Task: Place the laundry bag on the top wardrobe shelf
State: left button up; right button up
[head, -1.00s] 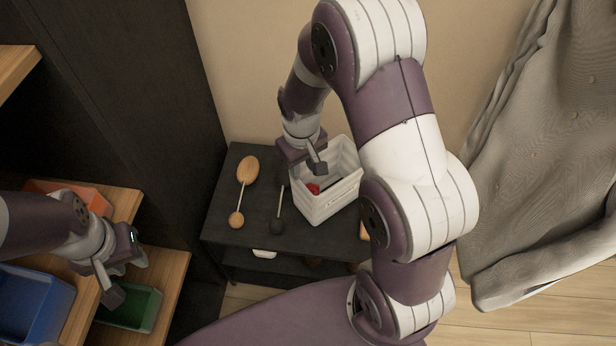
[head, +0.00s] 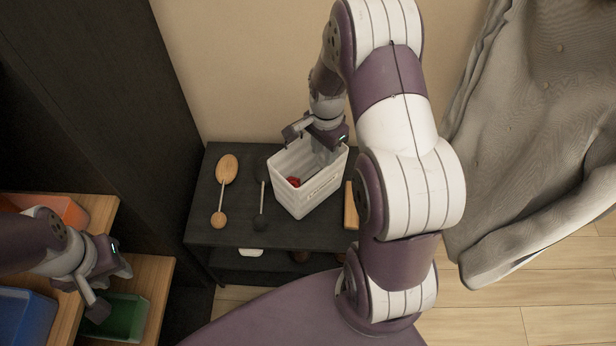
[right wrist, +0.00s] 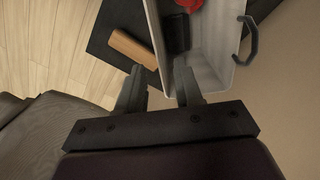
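A red item lies inside. The right wrist view shows its white wall (right wrist: 217,45) and a dark handle on its right side. My right gripper (head: 318,133) is open at its back rim. In the right wrist view its fingers (right wrist: 160,88) appear on either side of a wall; contact cannot be told. My left gripper (head: 110,285) is open and empty by the wooden wardrobe shelves (head: 152,275). The top shelf is out of view.
Orange (head: 65,208), blue (head: 25,318) and green (head: 122,318) bins sit on the lower shelves. A dark wardrobe side panel (head: 100,90) stands between. A grey draped cloth (head: 540,130) is at right.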

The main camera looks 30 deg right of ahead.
aim_at(323, 181)
jog(key=f, duration=0.4)
jog(key=f+b, duration=0.1)
jog(key=f, duration=0.3)
jog(key=shift+s+f, duration=0.2)
jog(key=shift+f, duration=0.15)
grip_shut()
jog(key=shift+s, duration=0.1)
dwell(0.8)
